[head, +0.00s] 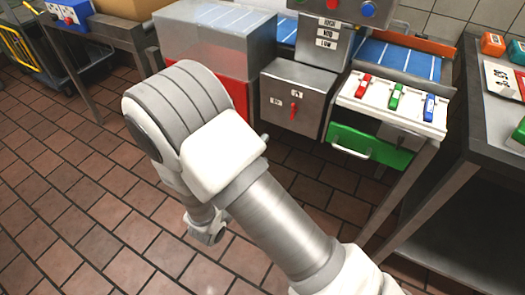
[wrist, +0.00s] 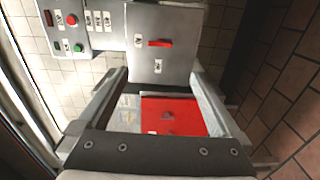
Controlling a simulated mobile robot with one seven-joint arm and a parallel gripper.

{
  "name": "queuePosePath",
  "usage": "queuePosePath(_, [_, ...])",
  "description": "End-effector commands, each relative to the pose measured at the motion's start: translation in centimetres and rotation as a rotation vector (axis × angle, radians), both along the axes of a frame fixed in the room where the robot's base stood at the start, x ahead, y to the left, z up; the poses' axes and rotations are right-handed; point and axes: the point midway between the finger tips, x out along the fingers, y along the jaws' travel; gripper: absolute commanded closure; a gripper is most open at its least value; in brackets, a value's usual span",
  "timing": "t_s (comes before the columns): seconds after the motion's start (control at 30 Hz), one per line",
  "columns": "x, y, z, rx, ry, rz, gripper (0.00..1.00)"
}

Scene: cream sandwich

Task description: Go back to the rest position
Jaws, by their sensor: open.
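My gripper (wrist: 158,82) is open and empty in the wrist view, with its two fingers apart on either side of a red panel (wrist: 182,110) seen beyond them. I see no object between the fingers. In the head view my arm (head: 185,120) rises from the bottom right to a bent elbow, then drops toward a lower joint (head: 205,230) above the floor. The gripper itself cannot be made out in that view.
A machine with a red lever (head: 293,110) stands behind my arm; the lever also shows in the wrist view (wrist: 158,43). A green drawer (head: 365,145) sits below colored switches (head: 397,97). A metal table (head: 470,150) is at right. Tiled floor (head: 70,190) is clear at left.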

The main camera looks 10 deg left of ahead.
Motion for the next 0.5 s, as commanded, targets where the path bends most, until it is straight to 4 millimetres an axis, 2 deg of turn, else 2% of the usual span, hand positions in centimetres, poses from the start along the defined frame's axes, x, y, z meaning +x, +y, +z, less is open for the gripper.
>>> queuePosePath(0.33, [0.2,-0.4,0.3,0.002,0.003,-0.015,0.00])
queuePosePath(0.43, [0.5,-2.0,1.5,0.007,0.014,-0.083,0.00])
queuePosePath(0.5, [0.9,-4.1,3.0,0.016,0.033,-0.167,0.00])
